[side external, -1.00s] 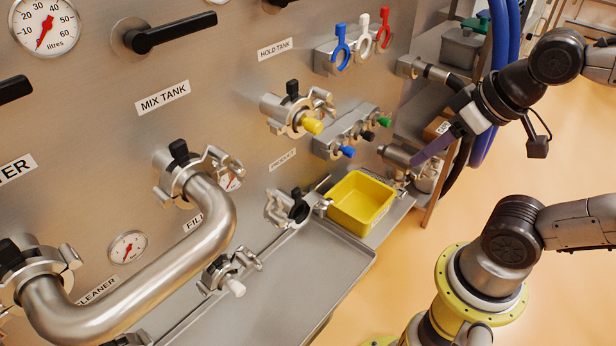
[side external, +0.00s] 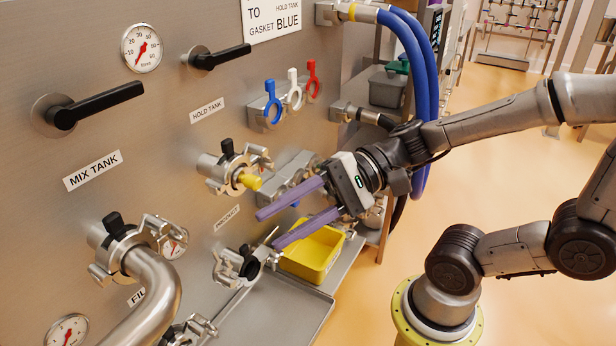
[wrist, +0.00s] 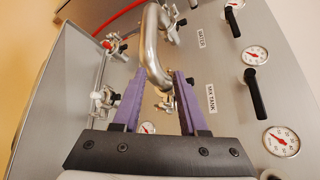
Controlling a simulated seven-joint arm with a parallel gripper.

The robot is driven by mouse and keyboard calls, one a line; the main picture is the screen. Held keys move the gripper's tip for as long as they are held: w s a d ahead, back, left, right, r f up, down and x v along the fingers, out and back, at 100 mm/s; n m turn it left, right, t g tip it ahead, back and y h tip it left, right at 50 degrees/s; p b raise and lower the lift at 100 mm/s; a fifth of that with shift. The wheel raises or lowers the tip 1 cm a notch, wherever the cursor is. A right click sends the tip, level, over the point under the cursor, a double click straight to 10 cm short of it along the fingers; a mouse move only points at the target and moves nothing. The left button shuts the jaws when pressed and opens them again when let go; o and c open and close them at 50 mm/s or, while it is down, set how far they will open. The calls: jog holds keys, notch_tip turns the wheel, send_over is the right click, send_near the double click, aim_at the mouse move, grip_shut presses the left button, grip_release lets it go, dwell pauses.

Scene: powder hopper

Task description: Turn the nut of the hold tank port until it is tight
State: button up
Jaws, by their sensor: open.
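The hold tank port (side external: 216,172) is on the steel panel below the HOLD TANK label, in the side external view. A silver clamp with a black winged nut (side external: 228,147) on top sits around it, and a yellow plug (side external: 250,181) sticks out of its middle. How tight the nut is cannot be told. My gripper (side external: 268,229) is open and empty, its two purple fingers wide apart and pointing left. It appears to the right of and below the port, apart from the nut. In the wrist view my gripper (wrist: 160,76) shows nothing held; I cannot make out the hold tank nut there.
Close by are the mix tank port with its bent steel pipe (side external: 158,290), the product port's clamp (side external: 238,265), a yellow bin (side external: 312,252) and hanging coloured rings (side external: 272,103). Blue hoses (side external: 424,90) hang behind my arm.

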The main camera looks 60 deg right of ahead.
jog(key=w+d+m+t, duration=0.4)
jog(key=w+m+t, duration=0.1)
jog(key=m, duration=0.1)
jog(key=m+t+h, duration=0.5)
jog(key=m+h, duration=0.8)
jog(key=m, duration=0.1)
send_near(274, 166)
jog(key=w, duration=0.2)
jog(key=shift+w+d+f, duration=0.1)
jog(key=shift+w, duration=2)
jog(key=shift+w+d+f, duration=0.1)
jog(key=shift+w, duration=2.05)
grip_shut()
jog(key=shift+m, duration=0.3)
